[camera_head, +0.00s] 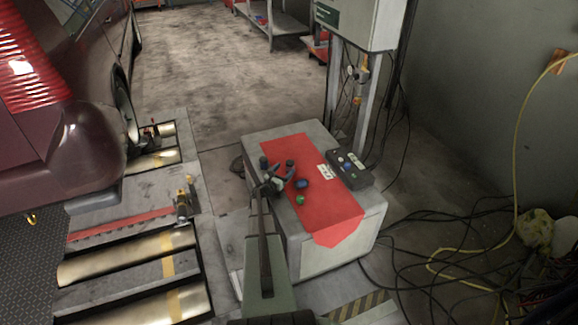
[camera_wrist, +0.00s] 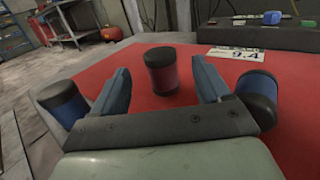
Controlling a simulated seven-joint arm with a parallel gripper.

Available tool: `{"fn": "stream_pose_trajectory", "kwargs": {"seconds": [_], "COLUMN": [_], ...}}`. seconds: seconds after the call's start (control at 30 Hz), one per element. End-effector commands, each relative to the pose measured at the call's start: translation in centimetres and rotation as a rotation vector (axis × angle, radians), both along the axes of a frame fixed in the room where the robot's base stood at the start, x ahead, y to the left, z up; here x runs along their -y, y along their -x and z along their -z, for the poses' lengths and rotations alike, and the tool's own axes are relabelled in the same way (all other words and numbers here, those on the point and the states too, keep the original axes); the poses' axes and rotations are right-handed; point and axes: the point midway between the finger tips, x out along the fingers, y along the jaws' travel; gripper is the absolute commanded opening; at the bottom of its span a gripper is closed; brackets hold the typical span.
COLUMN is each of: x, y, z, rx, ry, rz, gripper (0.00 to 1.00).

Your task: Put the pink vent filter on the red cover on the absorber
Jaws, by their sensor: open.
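The red cover (camera_head: 325,208) lies over the top of a pale cabinet, the likely absorber (camera_head: 332,250). Several small dark-capped cylinders stand on the cover. My gripper (camera_head: 280,176) is open and low over the cover's left part. In the wrist view, one upright cylinder (camera_wrist: 162,72) with a dull purplish-red and blue band stands ahead, between the lines of my open fingers (camera_wrist: 160,75), apparently untouched. Its band may be the pink one, but the colour is unclear. A blue-banded cylinder (camera_wrist: 62,104) is outside the left finger; another (camera_wrist: 259,92) is outside the right finger.
A green-topped item (camera_head: 300,199) stands near the cover's front left. A white 9.4 label (camera_wrist: 236,53) and a dark button box (camera_head: 347,170) are at the right. A post and cables rise behind. The cover's front right is bare.

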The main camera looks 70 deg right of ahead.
Motion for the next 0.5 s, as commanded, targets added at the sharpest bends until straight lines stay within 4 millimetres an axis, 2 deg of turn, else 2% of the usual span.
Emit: {"fn": "stream_pose_trajectory", "kwargs": {"seconds": [0.03,0.2,0.5], "x": [-1.1,-3.1,-4.3], "y": [-0.1,-0.5,-0.7], "z": [0.0,0.1,0.2], "rx": [-0.001,0.0,0.0], "ry": [-0.001,-0.001,0.0], "rz": [-0.001,0.0,0.001], "gripper": [0.76,0.76,0.76]}}
